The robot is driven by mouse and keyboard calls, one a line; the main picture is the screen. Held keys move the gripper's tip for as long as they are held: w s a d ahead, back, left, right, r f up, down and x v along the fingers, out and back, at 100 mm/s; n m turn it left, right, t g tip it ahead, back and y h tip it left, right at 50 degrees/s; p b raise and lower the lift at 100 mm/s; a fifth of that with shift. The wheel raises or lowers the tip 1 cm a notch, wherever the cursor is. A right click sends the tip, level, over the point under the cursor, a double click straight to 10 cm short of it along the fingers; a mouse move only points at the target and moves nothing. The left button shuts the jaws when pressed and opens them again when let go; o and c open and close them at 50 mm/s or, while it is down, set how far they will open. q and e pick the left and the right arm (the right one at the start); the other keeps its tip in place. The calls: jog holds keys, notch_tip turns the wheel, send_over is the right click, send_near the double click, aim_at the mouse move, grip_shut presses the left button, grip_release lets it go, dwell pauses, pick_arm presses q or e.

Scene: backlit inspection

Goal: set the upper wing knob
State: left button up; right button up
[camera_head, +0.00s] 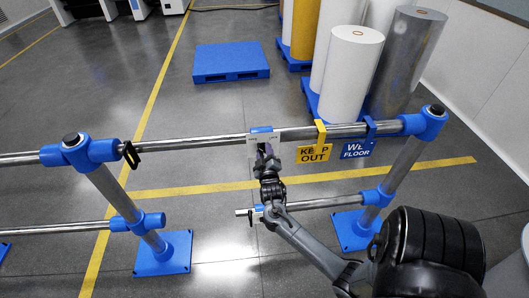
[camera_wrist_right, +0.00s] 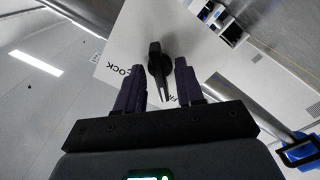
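A white plate (camera_head: 254,149) hangs on the upper rail of the barrier, under a blue clip (camera_head: 262,130). In the right wrist view the plate (camera_wrist_right: 200,45) carries a dark wing knob (camera_wrist_right: 157,62) and partly covered lettering that seems to read "LOCK". The knob's wing points down in that picture, towards the gripper. My right gripper (camera_head: 265,153) is in front of the plate. In the wrist view its two fingers (camera_wrist_right: 160,92) are apart, one on each side of the wing's end, with gaps visible. In the head view the knob is hidden or too small to tell. My left gripper is out of view.
Yellow (camera_head: 314,153) and blue (camera_head: 357,150) signs hang on the upper rail right of the plate. A black clip (camera_head: 131,155) hangs at left. A lower rail (camera_head: 325,202) runs below my right arm. Rolls (camera_head: 350,75) and a blue pallet (camera_head: 231,63) stand behind.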

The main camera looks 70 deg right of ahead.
grip_shut()
dwell(0.5)
jog(key=m, duration=0.3)
jog(key=shift+m+p, duration=0.3)
jog(key=m+b, duration=0.1)
jog(key=m, duration=1.3)
jog(key=shift+m, duration=0.3)
